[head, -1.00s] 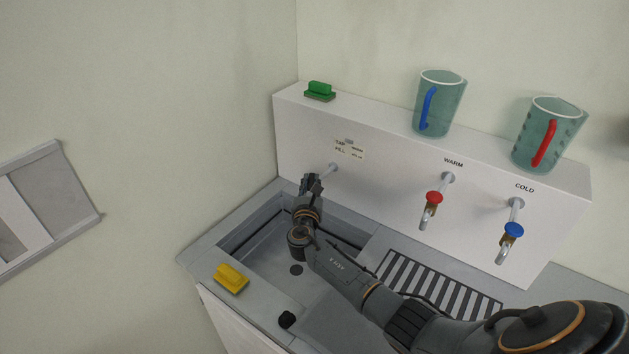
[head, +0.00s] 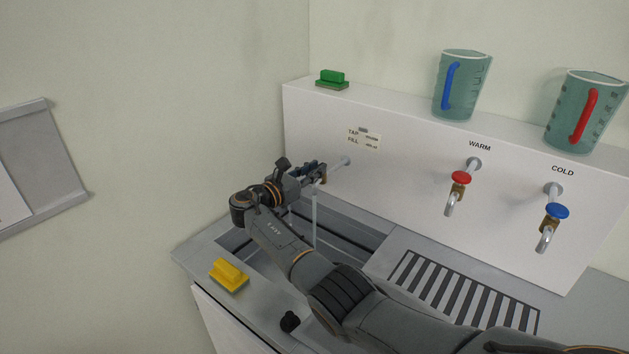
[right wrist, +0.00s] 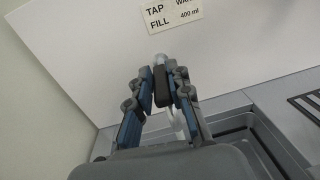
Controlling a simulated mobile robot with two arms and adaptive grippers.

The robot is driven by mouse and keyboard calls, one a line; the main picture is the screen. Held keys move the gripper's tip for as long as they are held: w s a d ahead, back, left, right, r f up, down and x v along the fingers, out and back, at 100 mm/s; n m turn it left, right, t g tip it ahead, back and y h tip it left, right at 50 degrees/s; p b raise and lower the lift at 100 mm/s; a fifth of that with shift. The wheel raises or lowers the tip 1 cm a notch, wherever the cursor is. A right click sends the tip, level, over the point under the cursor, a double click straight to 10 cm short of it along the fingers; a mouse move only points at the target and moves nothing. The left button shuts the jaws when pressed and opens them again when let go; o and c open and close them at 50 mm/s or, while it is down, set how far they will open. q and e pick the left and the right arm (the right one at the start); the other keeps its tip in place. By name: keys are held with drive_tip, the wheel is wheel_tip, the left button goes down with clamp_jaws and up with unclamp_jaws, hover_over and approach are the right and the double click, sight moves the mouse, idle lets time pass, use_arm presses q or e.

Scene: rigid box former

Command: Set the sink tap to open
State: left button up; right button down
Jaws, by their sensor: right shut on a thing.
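The sink tap (head: 343,163) comes out of the white panel under the TAP FILL label, above the sink. My right gripper (head: 319,173) is at the tap, shut on its handle. In the right wrist view, the fingers of the right gripper (right wrist: 165,84) close around a dark handle (right wrist: 160,88) in front of the pale pipe. The gripper hides much of the tap in the head view. A pale vertical stream (head: 314,220) like running water falls below the tap into the sink. My left gripper is not in view.
Warm tap (head: 459,180) and cold tap (head: 556,213) stand right of the sink, above a striped drain grille (head: 460,290). Two jugs with blue (head: 462,85) and red (head: 586,112) handles and a green sponge (head: 332,79) sit on the ledge. A yellow sponge (head: 229,273) lies on the counter's left edge.

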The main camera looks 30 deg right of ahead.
drive_tip(key=shift+r, duration=0.25)
drive_tip(key=c, duration=1.3)
unclamp_jaws()
drive_tip(key=shift+w, duration=0.1)
drive_tip(key=shift+f, duration=0.2)
drive_tip(key=shift+a, duration=0.15)
drive_tip(key=v, duration=1.1)
drive_tip(key=shift+a, duration=0.4)
drive_tip(key=shift+r, duration=0.1)
